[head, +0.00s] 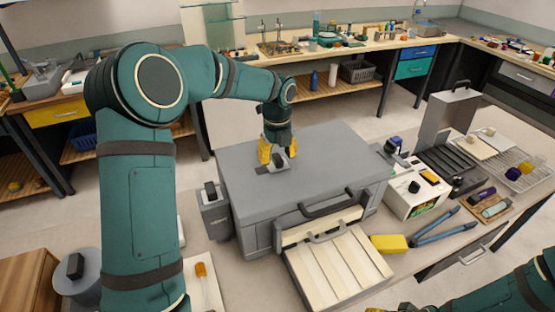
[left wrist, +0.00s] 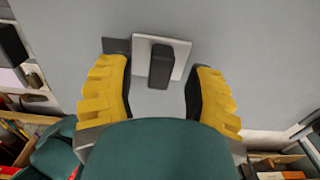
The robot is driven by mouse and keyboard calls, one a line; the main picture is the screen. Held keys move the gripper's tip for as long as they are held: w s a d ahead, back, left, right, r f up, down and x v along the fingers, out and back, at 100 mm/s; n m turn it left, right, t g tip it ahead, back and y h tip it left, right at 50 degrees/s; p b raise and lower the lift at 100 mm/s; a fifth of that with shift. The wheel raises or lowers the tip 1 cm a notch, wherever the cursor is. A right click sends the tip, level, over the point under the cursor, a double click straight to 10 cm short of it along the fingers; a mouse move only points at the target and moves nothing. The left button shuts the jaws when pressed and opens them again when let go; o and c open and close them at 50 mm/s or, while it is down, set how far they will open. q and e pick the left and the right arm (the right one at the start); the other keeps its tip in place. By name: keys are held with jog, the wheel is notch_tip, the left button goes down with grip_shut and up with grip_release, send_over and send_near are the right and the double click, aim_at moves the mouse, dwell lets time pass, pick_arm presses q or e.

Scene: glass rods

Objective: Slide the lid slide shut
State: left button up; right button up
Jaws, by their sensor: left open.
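The lid slide (left wrist: 178,51) is a small pale plate with an upright dark knob (left wrist: 160,66) on the flat top of a large grey box (head: 335,150). In the left wrist view a dark strip (left wrist: 116,46), which looks like part of an opening, shows at the plate's left edge. My left gripper (head: 277,156) points down at the slide from above. Its yellow fingers (left wrist: 160,90) are open, one on each side of the knob, with gaps between them and it. In the head view the gripper hides part of the slide. My right gripper (head: 390,308) shows only partly at the bottom edge.
The box's front has dark handles and a pale ribbed drawer or tray (head: 340,268) standing out. A yellow block (head: 389,243), blue-handled tool (head: 437,226) and white device (head: 416,190) lie to the right. The box top around the slide is clear.

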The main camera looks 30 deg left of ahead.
pick_arm(q)
jog(key=shift+f, duration=0.8)
jog(key=shift+o, duration=0.2)
grip_shut()
